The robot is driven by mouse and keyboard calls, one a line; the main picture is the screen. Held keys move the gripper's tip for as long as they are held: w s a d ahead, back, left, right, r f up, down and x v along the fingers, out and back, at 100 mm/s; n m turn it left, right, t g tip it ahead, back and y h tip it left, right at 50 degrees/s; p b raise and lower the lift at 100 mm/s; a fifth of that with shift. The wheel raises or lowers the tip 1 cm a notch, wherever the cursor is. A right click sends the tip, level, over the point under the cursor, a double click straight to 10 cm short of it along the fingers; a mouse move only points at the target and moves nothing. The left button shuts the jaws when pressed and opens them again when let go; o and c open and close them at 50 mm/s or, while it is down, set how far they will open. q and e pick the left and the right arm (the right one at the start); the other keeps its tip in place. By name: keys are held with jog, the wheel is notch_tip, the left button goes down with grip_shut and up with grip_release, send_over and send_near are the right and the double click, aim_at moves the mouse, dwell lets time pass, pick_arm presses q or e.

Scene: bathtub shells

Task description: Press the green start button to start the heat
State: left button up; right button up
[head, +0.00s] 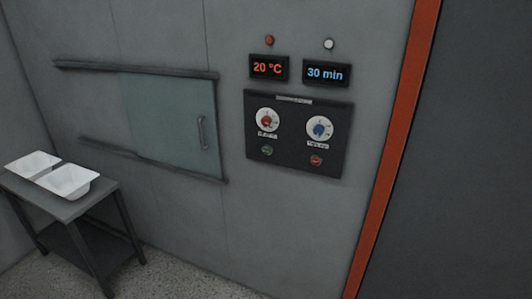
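The green button (267,151) sits at the lower left of a dark control panel (293,166) on the grey wall. A red button (316,160) sits at the panel's lower right. Above the green button is a dial with a red knob (267,120); above the red button is a dial with a blue knob (319,130). A red display (268,68) above the panel reads 20 °C, and a blue display (327,73) reads 30 min. Neither of my grippers is in view.
An orange lamp (269,41) and a white lamp (328,44) are above the displays. A sliding glass door (165,120) is left of the panel. A dark table (73,207) with white tub shells (68,181) stands at the lower left. An orange post (393,145) is at right.

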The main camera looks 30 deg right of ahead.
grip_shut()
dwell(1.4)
